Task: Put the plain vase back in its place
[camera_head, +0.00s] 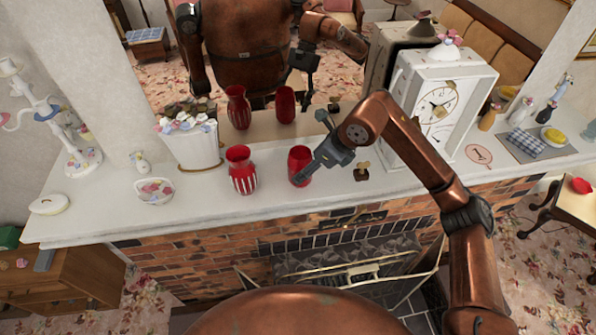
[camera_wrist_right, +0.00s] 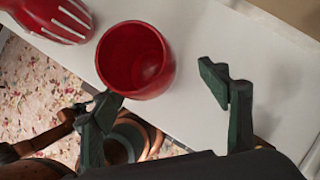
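The plain red vase (camera_head: 297,158) stands upright on the white mantel (camera_head: 225,210), right of the red vase with white stripes (camera_head: 242,172). My right gripper (camera_head: 313,148) is open beside the plain vase, with one finger partly in front of it in the head view. In the right wrist view, the plain vase (camera_wrist_right: 135,58) shows its open mouth just beyond the spread fingers of the gripper (camera_wrist_right: 158,92), nearer the left finger. I cannot tell whether a finger touches it. The striped vase (camera_wrist_right: 55,18) lies beyond, at the upper left. My left gripper is not in view.
A mirror behind the mantel reflects both vases and me. A white clock (camera_head: 440,108) stands to the right, with a small gold-and-dark object (camera_head: 362,172) before it. The mantel's front edge drops to the brick fireplace.

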